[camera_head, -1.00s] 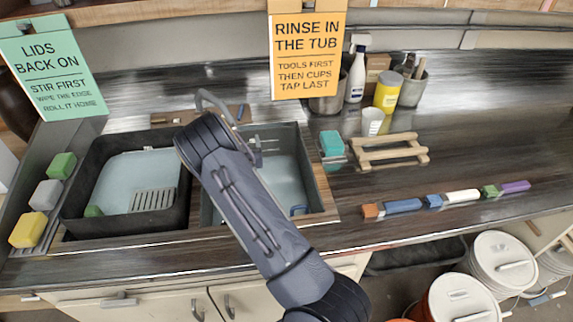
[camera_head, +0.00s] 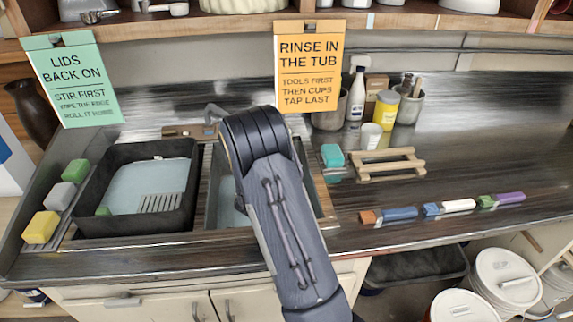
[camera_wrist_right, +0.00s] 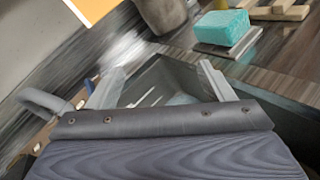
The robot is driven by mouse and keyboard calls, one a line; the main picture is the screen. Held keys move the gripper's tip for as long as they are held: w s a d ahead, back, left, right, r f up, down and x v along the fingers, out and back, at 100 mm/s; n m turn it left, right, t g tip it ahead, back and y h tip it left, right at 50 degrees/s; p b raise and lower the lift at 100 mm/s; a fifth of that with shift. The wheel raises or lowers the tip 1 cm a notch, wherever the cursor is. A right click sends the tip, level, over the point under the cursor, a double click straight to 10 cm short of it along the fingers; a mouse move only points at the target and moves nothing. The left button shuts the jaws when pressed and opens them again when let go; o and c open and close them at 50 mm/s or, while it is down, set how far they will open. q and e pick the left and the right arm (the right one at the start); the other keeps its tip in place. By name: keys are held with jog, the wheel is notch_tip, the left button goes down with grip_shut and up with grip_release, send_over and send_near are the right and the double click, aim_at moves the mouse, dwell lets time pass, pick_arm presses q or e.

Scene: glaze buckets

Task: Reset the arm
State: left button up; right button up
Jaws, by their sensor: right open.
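My right arm (camera_head: 285,215) reaches up from the bottom of the head view across the right sink basin (camera_head: 226,188). Its gripper is hidden behind the arm there. In the right wrist view my right gripper (camera_wrist_right: 162,85) is open, with its two fingers apart and nothing seen between them. Beyond the fingers lie the dark basin and a teal sponge (camera_wrist_right: 222,32). The sponge also shows in the head view (camera_head: 332,155), right of the arm. My left gripper is not in view.
A black tub (camera_head: 178,215) sits in the left basin, with several sponges beside it. A wooden rack (camera_head: 386,164), a white cup (camera_head: 371,136) and a spray bottle (camera_head: 356,95) stand to the right. Colored blocks (camera_head: 400,213) line the counter's front. The far right counter is clear.

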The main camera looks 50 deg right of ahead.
jog(key=shift+s+m, duration=0.3)
jog(key=shift+s, duration=0.1)
jog(key=shift+r+g, duration=0.1)
jog(key=shift+g, duration=0.2)
